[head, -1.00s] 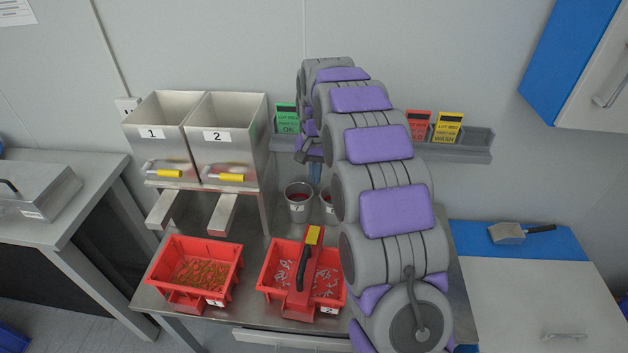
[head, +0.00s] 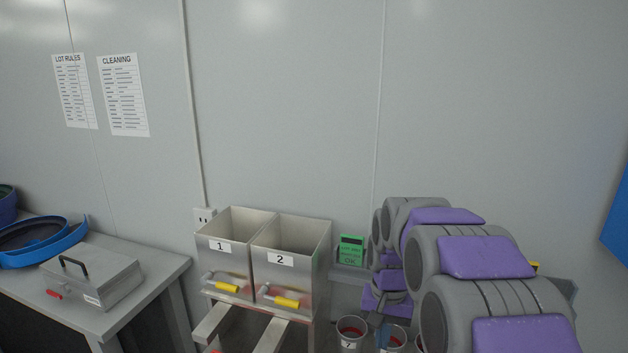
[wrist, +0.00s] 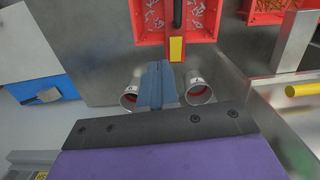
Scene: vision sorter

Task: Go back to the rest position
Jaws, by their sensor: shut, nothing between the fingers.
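My gripper (wrist: 158,72) shows in the wrist view as two blue-grey fingers pressed together with nothing between them. It hangs between two metal cups with red contents, one on the left (wrist: 129,97) and one on the right (wrist: 200,92). In the head view my gray and purple arm fills the lower right and mostly hides the gripper. The cups show there at the bottom edge, one numbered (head: 350,340) and one beside it (head: 392,343).
Two metal hoppers, 1 (head: 222,250) and 2 (head: 290,265), stand left of my arm. A green card (head: 351,249) sits on the wall shelf. In the wrist view a red bin (wrist: 140,22) holds pale pieces and a red scoop; another red bin (wrist: 262,17) is at upper right.

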